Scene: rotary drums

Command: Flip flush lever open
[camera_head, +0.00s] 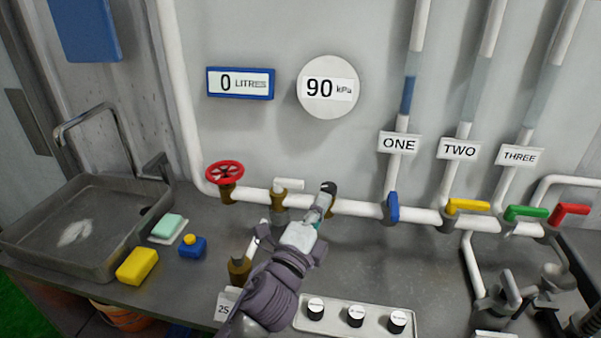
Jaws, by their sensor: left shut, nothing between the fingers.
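A white lever (289,184) lies flat along the pipe on a brass valve body (279,199); no label marks any lever as flush. My left gripper (326,192) is shut and empty, just right of this lever, in front of the main white pipe. Whether its tip touches the pipe is unclear. It hides a stretch of pipe behind it. Farther right, a blue lever (393,207) points across the pipe. Yellow (468,205), green (526,213) and red (571,211) levers lie roughly along it.
A red handwheel (224,173) stands left of the white lever. A sink (85,221), yellow sponge (137,266), and small blue bottle (193,247) are at the left. A knob panel (355,320) is in front. Gauges (328,88) hang above the pipe.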

